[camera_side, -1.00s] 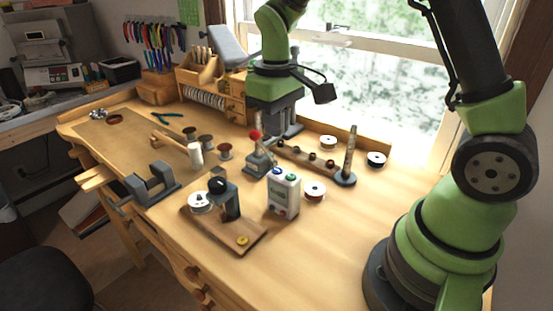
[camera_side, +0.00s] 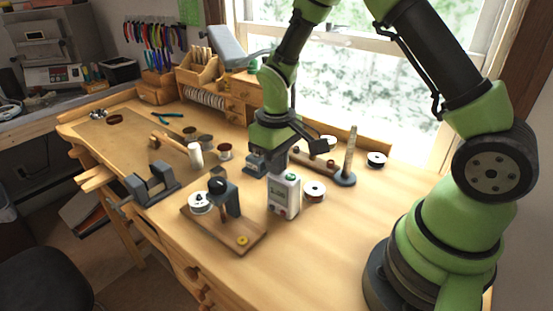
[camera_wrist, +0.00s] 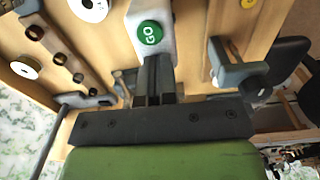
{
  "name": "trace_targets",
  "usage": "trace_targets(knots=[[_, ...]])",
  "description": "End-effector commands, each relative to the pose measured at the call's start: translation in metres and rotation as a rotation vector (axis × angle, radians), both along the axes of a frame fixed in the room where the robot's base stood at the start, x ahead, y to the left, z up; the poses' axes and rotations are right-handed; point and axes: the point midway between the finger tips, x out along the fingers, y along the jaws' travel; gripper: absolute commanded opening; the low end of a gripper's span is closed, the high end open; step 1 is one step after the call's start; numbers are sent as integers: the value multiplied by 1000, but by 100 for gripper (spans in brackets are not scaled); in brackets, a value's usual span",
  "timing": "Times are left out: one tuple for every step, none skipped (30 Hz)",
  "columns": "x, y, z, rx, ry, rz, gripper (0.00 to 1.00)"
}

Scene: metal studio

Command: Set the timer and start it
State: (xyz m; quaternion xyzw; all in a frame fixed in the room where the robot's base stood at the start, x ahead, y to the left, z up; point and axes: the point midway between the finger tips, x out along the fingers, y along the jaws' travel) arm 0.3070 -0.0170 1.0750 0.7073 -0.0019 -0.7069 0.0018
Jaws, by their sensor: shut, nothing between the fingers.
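The timer (camera_side: 283,198) is a white upright box with a small greenish display (camera_side: 279,193) that I cannot read. A green button (camera_side: 291,177) sits on its top; in the wrist view this button reads GO (camera_wrist: 150,32). My gripper (camera_side: 277,174) is shut and empty, pointing down at the left part of the timer's top. In the wrist view, the closed fingertips (camera_wrist: 154,58) are right beside the green button, not on it. The blue button is hidden behind the fingers. I cannot tell whether the fingertips touch it.
A wooden board with a dark stand (camera_side: 228,198) is left of the timer. A white spool (camera_side: 314,190) stands close to its right, and an upright post (camera_side: 350,155) farther back. A vise (camera_side: 152,184) is at the left edge. The front right of the bench is clear.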

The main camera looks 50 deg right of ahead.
Motion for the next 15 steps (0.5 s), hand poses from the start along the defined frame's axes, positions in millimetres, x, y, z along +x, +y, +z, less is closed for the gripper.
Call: trace_targets(knots=[[-1,0,-7,0,6,1,0],[-1,0,-10,0,7,1,0],[-1,0,-13,0,7,1,0],[-1,0,-14,0,6,0,0],[-1,0,-13,0,6,0,0],[-1,0,-13,1,6,-1,0],[-1,0,-13,1,6,-1,0],[-2,0,-13,1,6,-1,0],[-2,0,-13,1,6,-1,0],[-2,0,-13,1,6,-1,0],[-2,0,-13,1,7,-1,0],[-2,0,-13,1,6,0,0],[-2,0,-12,1,6,0,0],[-1,0,-10,1,5,0,0],[-1,0,-8,0,4,1,0]])
